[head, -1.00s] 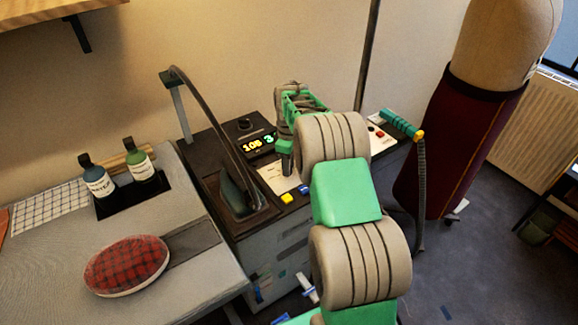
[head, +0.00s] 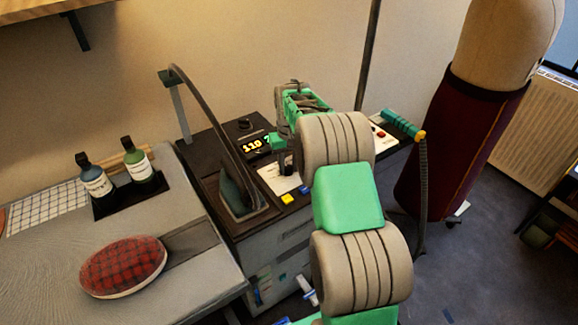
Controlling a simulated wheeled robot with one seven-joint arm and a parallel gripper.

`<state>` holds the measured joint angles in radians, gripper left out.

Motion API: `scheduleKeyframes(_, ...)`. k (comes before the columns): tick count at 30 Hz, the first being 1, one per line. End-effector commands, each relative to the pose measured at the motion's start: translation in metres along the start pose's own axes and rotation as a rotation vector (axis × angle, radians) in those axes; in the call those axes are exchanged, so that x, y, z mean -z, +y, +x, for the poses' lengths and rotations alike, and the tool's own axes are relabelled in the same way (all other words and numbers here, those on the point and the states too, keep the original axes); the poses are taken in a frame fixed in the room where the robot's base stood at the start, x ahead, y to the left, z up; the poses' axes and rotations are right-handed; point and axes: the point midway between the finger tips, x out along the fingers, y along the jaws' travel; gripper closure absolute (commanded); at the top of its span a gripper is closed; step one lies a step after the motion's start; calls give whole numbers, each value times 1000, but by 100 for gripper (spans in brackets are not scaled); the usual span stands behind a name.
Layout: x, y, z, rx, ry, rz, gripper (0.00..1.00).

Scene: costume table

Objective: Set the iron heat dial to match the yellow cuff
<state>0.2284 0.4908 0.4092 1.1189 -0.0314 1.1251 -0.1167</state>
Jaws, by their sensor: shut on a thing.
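The iron (head: 238,190) stands on the dark top of the ironing station (head: 215,148), left of my arm. My gripper (head: 282,158) is at the panel, just right of the display, shut on what seems to be the heat dial; the dial is mostly hidden by the fingers and wrist. A small black knob (head: 244,124) shows behind the display. I cannot make out a yellow cuff.
A white card (head: 275,178), a yellow button (head: 287,198) and a blue button (head: 304,190) are near my gripper. The iron's cable (head: 205,100) arches at left. Two bottles (head: 139,162) and a red plaid cushion (head: 124,267) are on the board. A dress form (head: 450,150) stands right.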

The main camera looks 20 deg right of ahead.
Motion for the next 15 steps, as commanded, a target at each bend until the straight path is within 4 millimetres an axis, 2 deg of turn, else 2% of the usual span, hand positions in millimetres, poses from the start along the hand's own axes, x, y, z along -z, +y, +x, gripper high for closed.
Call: scheduleKeyframes(15, 2, -1, -2, 1, 12, 486, 100)
